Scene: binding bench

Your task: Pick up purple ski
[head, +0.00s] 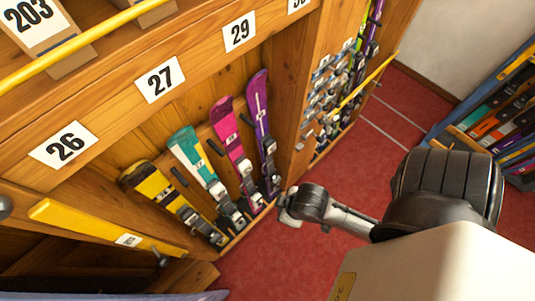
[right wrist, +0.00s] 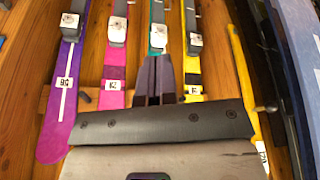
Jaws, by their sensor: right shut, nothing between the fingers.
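The purple ski (head: 258,115) stands upright in the wooden rack, at the right end of a row of skis in the head view. In the right wrist view the purple ski (right wrist: 63,105) is at the far left, with a white label and stripe. My right gripper (right wrist: 154,78) is shut and empty. Its fingers overlap the teal ski (right wrist: 157,45) in the right wrist view, to the right of the purple and pink skis. In the head view my right arm reaches in from the right, its far end near the row's lower right. My left gripper is not in view.
The pink ski (head: 231,135) stands beside the purple one, then the teal ski (head: 190,152) and a yellow-black ski (head: 155,190). A wooden post (head: 302,80) borders the row. A yellow bar (head: 110,228) lies left. Red floor (head: 340,150) is open to the right.

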